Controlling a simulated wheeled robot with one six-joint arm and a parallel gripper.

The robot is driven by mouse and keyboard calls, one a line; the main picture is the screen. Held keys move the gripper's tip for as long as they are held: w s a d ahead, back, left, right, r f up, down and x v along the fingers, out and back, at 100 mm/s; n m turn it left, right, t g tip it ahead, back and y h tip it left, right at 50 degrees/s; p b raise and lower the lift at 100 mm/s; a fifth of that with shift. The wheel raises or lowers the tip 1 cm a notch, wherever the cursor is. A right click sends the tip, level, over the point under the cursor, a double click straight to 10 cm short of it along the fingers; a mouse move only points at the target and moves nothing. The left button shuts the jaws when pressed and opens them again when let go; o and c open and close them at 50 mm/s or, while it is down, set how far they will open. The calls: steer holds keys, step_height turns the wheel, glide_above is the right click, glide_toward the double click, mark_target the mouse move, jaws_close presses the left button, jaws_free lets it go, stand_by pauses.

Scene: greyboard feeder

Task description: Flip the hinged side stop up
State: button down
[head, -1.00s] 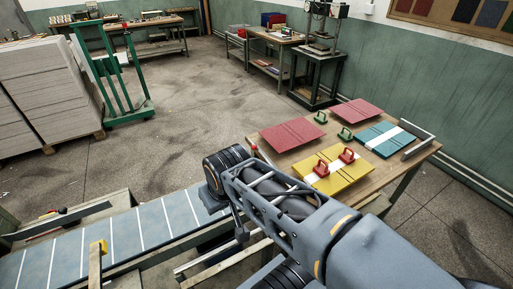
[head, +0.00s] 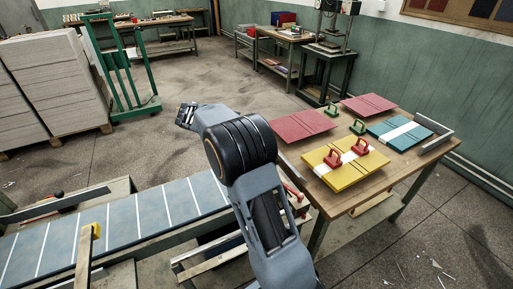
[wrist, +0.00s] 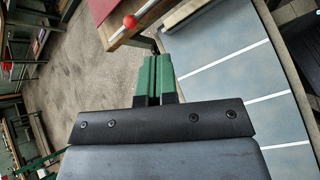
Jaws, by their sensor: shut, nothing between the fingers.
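My gripper (wrist: 152,78) shows in the wrist view with its green fingers together and nothing between them. In the head view my gripper (head: 186,115) is raised beyond my arm, above the floor past the feeder. The feeder bed (head: 140,218) is blue-grey with white cross lines. A pale bar with a yellow end (head: 92,230) stands at its near side. In the wrist view a red ball knob (wrist: 129,21) on a pale rod shows beyond the fingertips, apart from them. I cannot tell for certain which part is the hinged side stop.
A wooden table (head: 345,205) at right holds red boards (head: 302,130), yellow boards (head: 325,175) with red-handled pieces, and teal boards (head: 385,128). A green trolley (head: 125,75) and grey board stacks (head: 55,90) stand at left. The floor beyond the feeder is open.

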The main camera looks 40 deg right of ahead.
steer(key=w+d+f+n+h+b, duration=0.2)
steer(key=w+f+h, duration=0.1)
steer(key=w+f, duration=0.2)
steer(key=w+d+f+n+g+h+b, duration=0.1)
steer(key=w+d+f+n+h, duration=0.2)
steer(key=f, duration=0.5)
steer(key=shift+w+d+f+g+h+b, duration=0.3)
steer(key=shift+w+d+f+b, duration=0.1)
steer(key=shift+w, duration=0.45)
steer(key=s+d, duration=0.1)
steer(key=d, duration=0.8)
steer(key=shift+s+d+f+p, duration=0.2)
steer(key=shift+d+f+p, duration=0.15)
steer(key=shift+d+f, duration=0.05)
steer(key=shift+r, duration=0.1)
